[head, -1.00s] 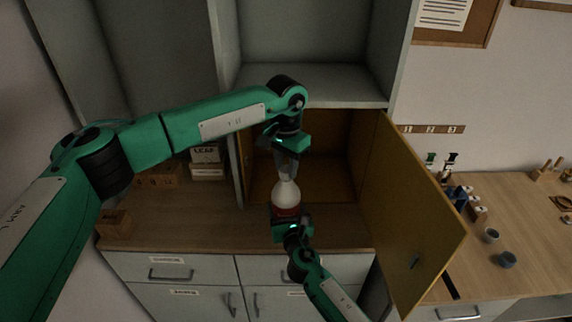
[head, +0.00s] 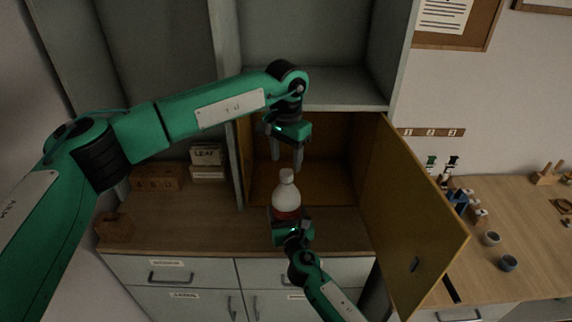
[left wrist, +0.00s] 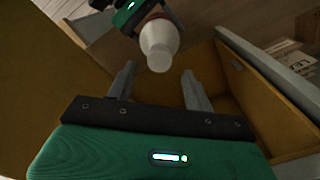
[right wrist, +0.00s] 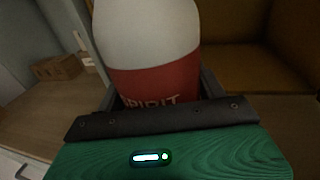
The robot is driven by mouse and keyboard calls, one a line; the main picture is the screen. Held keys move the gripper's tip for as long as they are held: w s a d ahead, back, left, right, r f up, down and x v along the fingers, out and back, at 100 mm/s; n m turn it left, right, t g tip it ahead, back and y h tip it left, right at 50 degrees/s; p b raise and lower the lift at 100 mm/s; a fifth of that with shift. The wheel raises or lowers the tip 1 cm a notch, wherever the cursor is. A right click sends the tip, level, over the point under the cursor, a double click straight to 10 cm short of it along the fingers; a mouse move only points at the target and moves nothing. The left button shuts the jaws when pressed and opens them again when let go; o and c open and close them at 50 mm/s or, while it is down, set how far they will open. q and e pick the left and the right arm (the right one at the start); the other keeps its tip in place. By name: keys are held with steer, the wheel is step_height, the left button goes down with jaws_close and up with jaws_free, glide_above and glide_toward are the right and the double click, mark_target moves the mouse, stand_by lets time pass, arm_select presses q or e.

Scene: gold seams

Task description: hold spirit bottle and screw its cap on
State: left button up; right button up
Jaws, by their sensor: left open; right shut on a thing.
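The spirit bottle (head: 286,196) is white with a red label band and stands upright in front of the open cupboard. It also shows in the left wrist view (left wrist: 159,38) and, with part of the word SPIRIT, in the right wrist view (right wrist: 150,60). A white cap (head: 286,175) sits on its neck; I cannot tell how tight it is. My right gripper (head: 287,218) is shut on the bottle's lower body. My left gripper (head: 287,160) is open and empty, pointing down just above the cap, its fingers apart from it.
The open cupboard door (head: 415,210) stands to the right of the bottle. Wooden boxes (head: 158,177) and a LEAF box (head: 207,154) lie left on the counter (head: 190,225). Counter left of the bottle is clear.

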arm_select(q)
steer(key=shift+r, duration=0.3)
steer(key=shift+c, duration=0.2)
